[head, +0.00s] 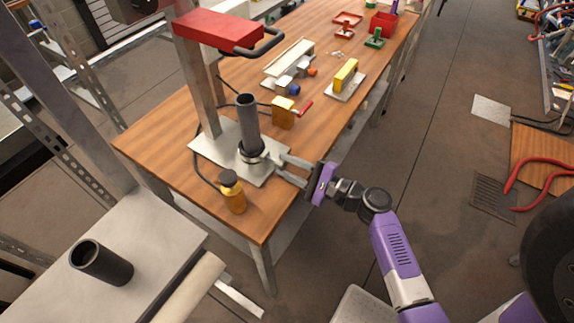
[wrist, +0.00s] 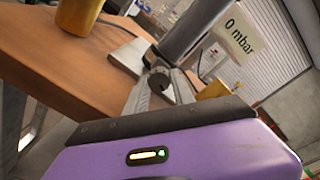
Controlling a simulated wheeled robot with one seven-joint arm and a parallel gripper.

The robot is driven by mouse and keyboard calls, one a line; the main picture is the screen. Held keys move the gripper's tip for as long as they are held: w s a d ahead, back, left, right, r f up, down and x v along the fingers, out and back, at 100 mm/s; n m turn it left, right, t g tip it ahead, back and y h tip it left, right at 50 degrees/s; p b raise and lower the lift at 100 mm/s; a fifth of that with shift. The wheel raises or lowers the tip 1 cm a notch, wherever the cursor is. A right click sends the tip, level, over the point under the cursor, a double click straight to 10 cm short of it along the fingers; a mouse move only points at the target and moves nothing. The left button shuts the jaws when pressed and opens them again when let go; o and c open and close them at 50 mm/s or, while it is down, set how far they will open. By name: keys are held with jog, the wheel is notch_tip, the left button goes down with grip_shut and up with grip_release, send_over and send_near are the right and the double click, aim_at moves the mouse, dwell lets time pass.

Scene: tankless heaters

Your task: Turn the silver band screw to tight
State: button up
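A dark upright pipe (head: 249,122) stands on a pale plate on the wooden table, with a silver band (head: 252,150) around its lower part. In the wrist view, a dark round screw head (wrist: 159,79) shows low on the band, in front of the pipe (wrist: 190,28). My gripper (head: 279,165) is at the near right side of the band, its two fingers apart and pointing at it. In the wrist view, the fingers (wrist: 160,88) lie on either side of the screw head; I cannot tell whether they touch it.
A yellow bottle (head: 232,192) stands near the front corner. A yellow block with a red lever (head: 284,112) is behind the pipe. A red-topped post (head: 205,75) rises at the left. A sign in the wrist view (wrist: 236,28) reads "0 mbar".

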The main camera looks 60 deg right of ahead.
jog(key=shift+o, duration=1.3)
jog(key=shift+f, duration=0.1)
jog(key=shift+a+f, duration=0.15)
